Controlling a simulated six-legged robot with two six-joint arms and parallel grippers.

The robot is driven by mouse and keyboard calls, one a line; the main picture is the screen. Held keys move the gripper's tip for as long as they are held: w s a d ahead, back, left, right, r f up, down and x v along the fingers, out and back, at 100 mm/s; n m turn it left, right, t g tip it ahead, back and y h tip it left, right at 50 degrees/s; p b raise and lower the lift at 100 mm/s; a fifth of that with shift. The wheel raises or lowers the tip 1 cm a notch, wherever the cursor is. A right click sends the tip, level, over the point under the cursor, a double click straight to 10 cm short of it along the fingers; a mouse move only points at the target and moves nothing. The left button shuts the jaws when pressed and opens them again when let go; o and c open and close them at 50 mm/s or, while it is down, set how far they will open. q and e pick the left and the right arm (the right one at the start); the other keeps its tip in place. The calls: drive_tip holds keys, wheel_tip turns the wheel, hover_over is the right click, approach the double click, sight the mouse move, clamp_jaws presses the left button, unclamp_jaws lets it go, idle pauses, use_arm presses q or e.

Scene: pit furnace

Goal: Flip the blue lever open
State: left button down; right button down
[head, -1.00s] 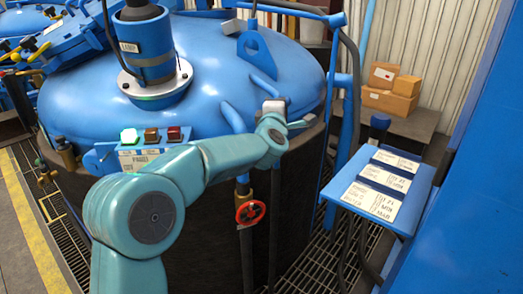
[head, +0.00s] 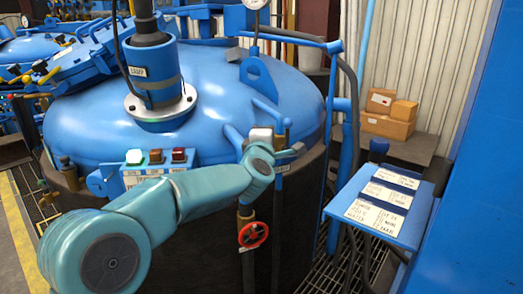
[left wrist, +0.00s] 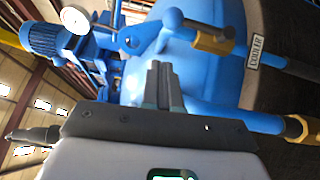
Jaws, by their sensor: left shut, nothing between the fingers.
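My left gripper (left wrist: 163,88) is shut and empty in the left wrist view, its fingers pointing at the blue furnace lid (left wrist: 200,75). Two blue pipes leave the lid on either side of the fingers. I cannot tell which blue part is the lever. In the head view my left arm reaches to the near right rim of the lid (head: 215,85), beside the blue pipes; the wrist hides part of that spot. My right gripper is not in view.
A red handwheel (head: 253,235) hangs below my wrist. A box with several buttons (head: 158,168) stands at the lid's near edge. A blue stand with label cards (head: 382,205) is to the right. Cardboard boxes (head: 388,118) sit behind it. A pressure gauge (left wrist: 75,19) shows at upper left.

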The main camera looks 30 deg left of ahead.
use_arm(q)
drive_tip(key=v, duration=0.7)
drive_tip(key=shift+r+b, duration=0.15)
drive_tip(key=shift+b, duration=0.2)
drive_tip(key=shift+s, duration=0.15)
